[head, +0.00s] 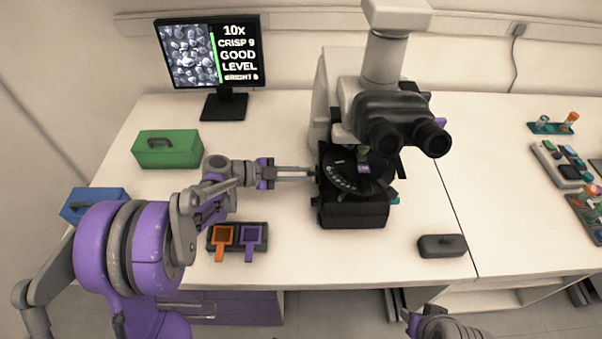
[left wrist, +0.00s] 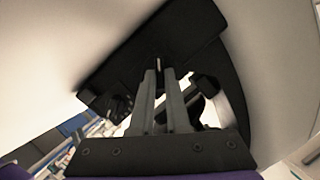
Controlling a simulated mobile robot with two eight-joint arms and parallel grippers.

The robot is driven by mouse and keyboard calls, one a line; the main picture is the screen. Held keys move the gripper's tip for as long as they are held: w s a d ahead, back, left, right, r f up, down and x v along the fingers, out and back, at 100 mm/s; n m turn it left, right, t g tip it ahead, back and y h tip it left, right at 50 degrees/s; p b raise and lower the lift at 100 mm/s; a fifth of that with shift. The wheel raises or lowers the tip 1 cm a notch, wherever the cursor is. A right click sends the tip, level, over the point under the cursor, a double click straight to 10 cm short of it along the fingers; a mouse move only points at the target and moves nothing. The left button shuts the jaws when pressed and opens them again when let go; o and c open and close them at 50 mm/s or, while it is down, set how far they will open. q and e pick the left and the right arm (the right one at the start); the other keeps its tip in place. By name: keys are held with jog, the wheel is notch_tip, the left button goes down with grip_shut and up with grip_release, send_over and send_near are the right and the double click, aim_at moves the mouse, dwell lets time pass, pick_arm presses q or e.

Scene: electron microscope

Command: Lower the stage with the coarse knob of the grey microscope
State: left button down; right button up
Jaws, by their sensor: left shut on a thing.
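The grey microscope (head: 380,55) stands at the back middle of the bench, with black eyepieces and a dark round stage (head: 345,180) over a black base. My left gripper (head: 312,173) reaches in from the left. Its fingers are shut on a small knob at the left side of the microscope, and they mostly hide it. In the left wrist view the two fingers (left wrist: 160,85) run up close together to the dark microscope body (left wrist: 160,50). A small teal knob (head: 395,200) shows on the right side of the base.
A monitor (head: 210,55) reads 10x, CRISP 9, GOOD LEVEL. A green case (head: 168,150), blue case (head: 92,203) and dark holder with orange and purple pieces (head: 238,237) are at left. A dark box (head: 442,246) is at front right. Small racks (head: 565,165) stand far right.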

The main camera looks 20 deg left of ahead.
pick_arm(q)
jog(key=shift+w+r+n+g+p, duration=0.15)
jog(key=shift+n+g+p, duration=0.15)
jog(key=shift+n+g, duration=0.35)
jog(key=shift+w+a+n+g, duration=0.1)
jog(key=shift+n+g, duration=0.45)
jog(key=shift+n, duration=0.6)
jog(key=shift+w+n+g+h, duration=0.15)
jog(key=shift+n+g+h, duration=0.35)
jog(key=shift+n, duration=0.4)
jog(key=shift+w+n+g, duration=0.15)
jog(key=shift+n+g, duration=0.65)
jog(key=shift+n, duration=0.1)
jog(key=n, duration=0.1)
jog(key=n+g+b, duration=0.1)
jog(key=n+g+h, duration=0.1)
jog(key=shift+w+a+f, duration=0.1)
jog(key=shift+w+f, duration=0.05)
jog(key=shift+f, duration=0.1)
jog(key=n+b, duration=0.1)
jog(key=n, duration=0.1)
jog(key=n+g+h+b, duration=0.1)
jog(key=shift+w+f+n+h, duration=0.1)
jog(key=shift+w+n+h, duration=0.05)
jog(key=shift+n+h, duration=0.2)
jog(key=shift+n+g+b, duration=0.25)
jog(key=shift+g+b, duration=0.05)
